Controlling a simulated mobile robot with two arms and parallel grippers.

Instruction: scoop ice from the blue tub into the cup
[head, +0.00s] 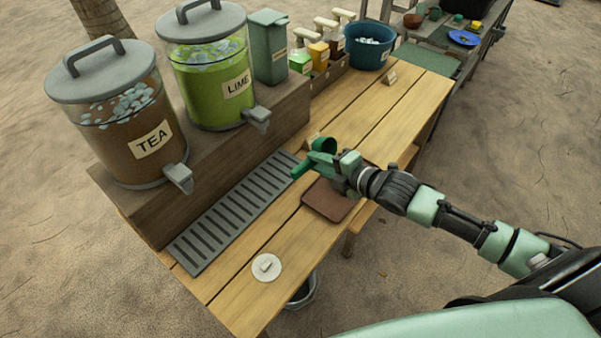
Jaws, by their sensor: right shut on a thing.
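The blue tub (371,57) stands at the far end of the wooden table, with pale ice (369,41) showing inside. My right gripper (338,168) is over the middle of the table, shut on a green scoop-like thing (322,147). The green thing has a rounded hollow end and a narrow part toward the left; the jaws hide some of it, and I cannot tell if it holds anything. The gripper is well apart from the tub, on the near side. I cannot pick out a separate cup for certain. My left gripper is not in view.
Tea (118,130) and lime (207,80) dispensers, a green canister (269,47) and several bottles line a raised shelf at left. A slotted drip tray (235,210), brown mat (328,201) and white disc (267,267) lie on the table. A second table (440,38) stands behind.

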